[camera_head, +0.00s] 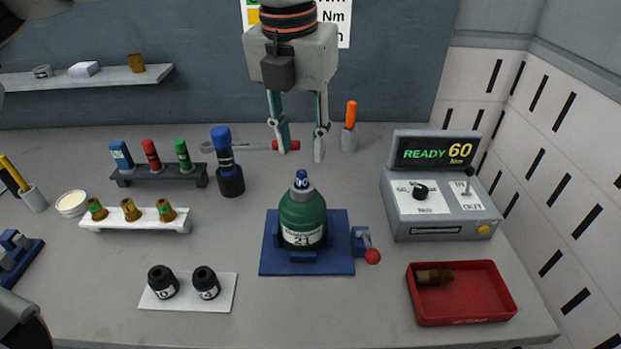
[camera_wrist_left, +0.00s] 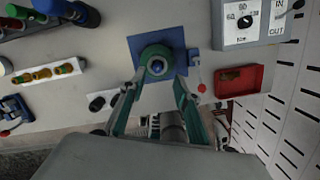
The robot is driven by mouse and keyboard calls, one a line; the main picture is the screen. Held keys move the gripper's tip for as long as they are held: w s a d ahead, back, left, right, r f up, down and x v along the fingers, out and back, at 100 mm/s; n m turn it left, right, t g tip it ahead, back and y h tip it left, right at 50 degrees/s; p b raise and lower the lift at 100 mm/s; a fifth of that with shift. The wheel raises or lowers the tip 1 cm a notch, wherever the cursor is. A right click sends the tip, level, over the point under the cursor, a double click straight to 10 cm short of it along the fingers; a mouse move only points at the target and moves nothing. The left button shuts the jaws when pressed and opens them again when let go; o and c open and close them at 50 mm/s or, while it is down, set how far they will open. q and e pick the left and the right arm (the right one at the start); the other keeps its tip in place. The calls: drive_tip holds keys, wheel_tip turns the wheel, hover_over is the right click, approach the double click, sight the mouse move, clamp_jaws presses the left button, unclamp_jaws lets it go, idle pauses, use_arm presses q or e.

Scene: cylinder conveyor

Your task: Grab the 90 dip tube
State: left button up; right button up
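A green gas cylinder (camera_head: 303,219) stands upright in a blue holder (camera_head: 347,262). A short blue piece (camera_head: 301,180) with a white marking like "90" sits at its top; I cannot tell for sure whether it is the dip tube. A dark rack (camera_head: 160,178) at the left holds a blue tube (camera_head: 121,155), a red tube (camera_head: 151,154) and a green tube (camera_head: 183,154); their labels are too small to read. My left gripper (camera_head: 301,152) is open and empty above the cylinder. The cylinder top (camera_wrist_left: 157,66) shows between and beyond its fingers in the wrist view. My right gripper is not visible.
A blue-capped dark tool (camera_head: 229,172) stands beside the rack. A white rack (camera_head: 145,225) holds several brass fittings. Two black caps (camera_head: 206,283) sit on a white plate. A torque controller (camera_head: 440,205) and a red tray (camera_head: 470,302) with a brass part are at the right.

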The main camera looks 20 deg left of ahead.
sight(301, 173)
use_arm(q)
drive_tip(key=f, duration=0.6)
drive_tip(key=shift+w+a+f+p, duration=0.2)
drive_tip(key=shift+w+f+p, duration=0.1)
drive_tip(key=shift+w+f, duration=0.1)
clamp_jaws()
